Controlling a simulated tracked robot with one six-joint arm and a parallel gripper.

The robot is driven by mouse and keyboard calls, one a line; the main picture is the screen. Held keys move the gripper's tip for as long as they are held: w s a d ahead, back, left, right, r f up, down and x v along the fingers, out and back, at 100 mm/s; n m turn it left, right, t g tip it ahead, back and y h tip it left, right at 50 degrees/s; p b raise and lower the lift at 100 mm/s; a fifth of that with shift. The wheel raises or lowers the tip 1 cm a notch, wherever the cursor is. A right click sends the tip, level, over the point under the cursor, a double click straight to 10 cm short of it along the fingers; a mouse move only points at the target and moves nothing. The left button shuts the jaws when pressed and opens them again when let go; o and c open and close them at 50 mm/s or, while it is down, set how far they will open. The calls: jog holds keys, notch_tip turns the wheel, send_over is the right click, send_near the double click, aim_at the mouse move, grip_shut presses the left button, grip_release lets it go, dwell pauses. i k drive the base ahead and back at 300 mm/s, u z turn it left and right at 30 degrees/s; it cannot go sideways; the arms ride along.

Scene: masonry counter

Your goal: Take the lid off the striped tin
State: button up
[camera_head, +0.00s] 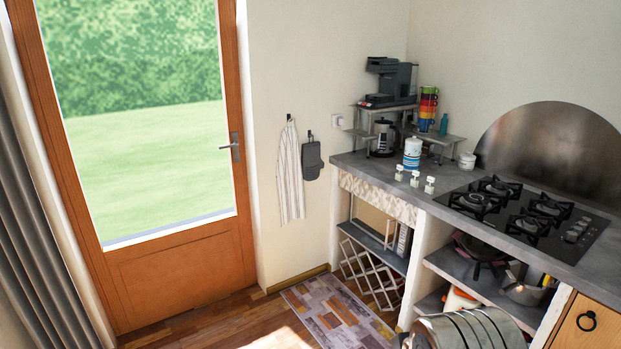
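The striped tin (411,160), white with blue bands, stands upright on the grey counter, near its back left part. Its pale top, which looks like the lid (413,143), sits on the tin. The fine edge between lid and body is too small to make out.
Three small white-topped items (414,179) stand in front of the tin on the counter (360,166). A glass coffee pot (384,138) and a metal shelf (443,139) are behind it. A white jar (467,160) and the gas hob (525,215) are to the right.

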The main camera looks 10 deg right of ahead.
aim_at(414, 141)
jog(key=z, duration=0.2)
jog(key=i, duration=3.65)
jog(key=z, duration=0.15)
